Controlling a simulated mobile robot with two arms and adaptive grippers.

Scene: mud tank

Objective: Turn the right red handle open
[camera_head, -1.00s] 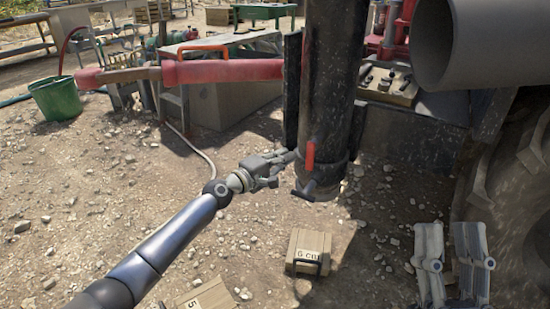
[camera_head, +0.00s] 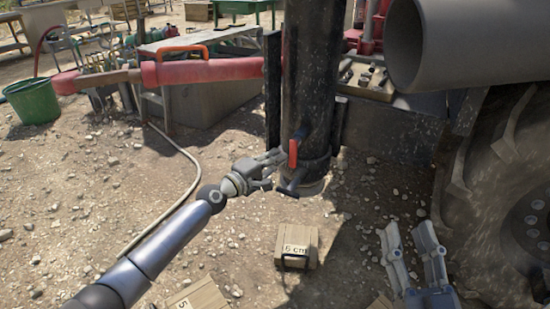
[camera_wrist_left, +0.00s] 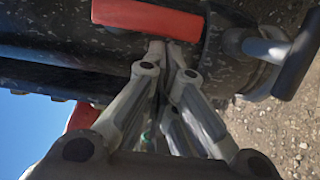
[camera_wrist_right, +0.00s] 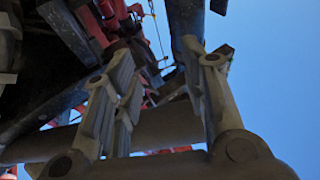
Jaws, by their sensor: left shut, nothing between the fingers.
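A red handle (camera_head: 293,153) hangs upright on the lower part of the dark vertical pipe (camera_head: 308,70), with a blue part beside it. It shows as a red bar at the top of the left wrist view (camera_wrist_left: 150,18). My left gripper (camera_head: 282,156) is shut and empty, its fingertips just left of the handle. In its wrist view the fingertips (camera_wrist_left: 172,45) are at the bar's lower edge; I cannot tell whether they touch. My right gripper (camera_head: 408,228) is open and empty at the lower right, away from the pipe; its wrist view shows the fingers apart (camera_wrist_right: 158,60).
A dark T-shaped handle (camera_head: 291,190) sits below the red handle. Wooden blocks (camera_head: 296,246) lie on the gravel. A large grey pipe (camera_head: 470,45) and a big tyre (camera_head: 500,180) stand at the right. A pink-red pipe (camera_head: 205,70) extends left. Open gravel lies left.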

